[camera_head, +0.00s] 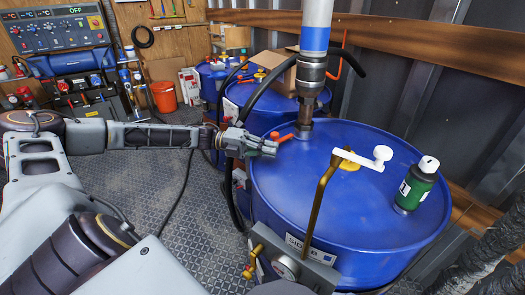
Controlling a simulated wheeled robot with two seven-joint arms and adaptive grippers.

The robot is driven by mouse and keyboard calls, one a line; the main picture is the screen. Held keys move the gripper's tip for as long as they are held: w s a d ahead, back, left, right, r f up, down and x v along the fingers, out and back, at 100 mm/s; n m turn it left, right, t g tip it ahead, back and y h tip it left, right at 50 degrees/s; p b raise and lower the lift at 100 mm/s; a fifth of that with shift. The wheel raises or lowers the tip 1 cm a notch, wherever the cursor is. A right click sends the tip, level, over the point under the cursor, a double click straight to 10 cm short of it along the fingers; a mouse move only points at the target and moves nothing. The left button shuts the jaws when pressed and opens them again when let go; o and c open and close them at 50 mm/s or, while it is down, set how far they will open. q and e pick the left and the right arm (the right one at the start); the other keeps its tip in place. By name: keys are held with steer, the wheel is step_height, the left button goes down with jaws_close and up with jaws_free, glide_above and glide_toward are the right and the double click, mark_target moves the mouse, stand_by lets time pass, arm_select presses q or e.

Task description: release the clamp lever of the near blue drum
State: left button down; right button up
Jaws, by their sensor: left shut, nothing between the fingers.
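The near blue drum (335,200) stands upright in the right half of the view. Its label "SIDE B" faces forward near the bottom. An orange lever (283,137) sits on the lid's left rear, beside the metal fitting (309,100) of a thick blue-and-grey pipe. I take this as the clamp lever. My left gripper (272,148) reaches in from the left, over the drum's left edge. Its fingers are shut and empty, just below the orange lever in the picture. Whether they touch it I cannot tell. My right gripper is not in view.
The lid also carries a brass pipe (325,195), a white crank handle (366,161) and a green bottle (413,190). A gauge box (290,265) is at the drum's front. Other blue drums (260,95) stand behind. An orange bucket (163,97) stands on the floor.

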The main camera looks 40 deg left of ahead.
arm_select(q)
steer(key=shift+w+a+r+b, duration=0.1)
steer(key=shift+w+a+b, duration=0.25)
steer(key=shift+w+a, duration=0.85)
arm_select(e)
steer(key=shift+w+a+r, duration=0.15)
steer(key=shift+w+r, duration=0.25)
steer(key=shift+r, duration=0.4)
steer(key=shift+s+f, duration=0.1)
arm_select(q)
steer(key=shift+w+a+m+g+h, duration=0.2)
steer(key=shift+a+m+g+h, duration=0.2)
steer(key=shift+a+m+g, duration=0.35)
steer(key=shift+w+a, duration=0.1)
steer(key=shift+a, duration=0.4)
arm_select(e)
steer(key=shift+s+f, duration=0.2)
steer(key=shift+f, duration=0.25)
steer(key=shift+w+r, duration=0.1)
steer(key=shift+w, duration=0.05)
arm_select(q)
steer(key=shift+p, duration=0.3)
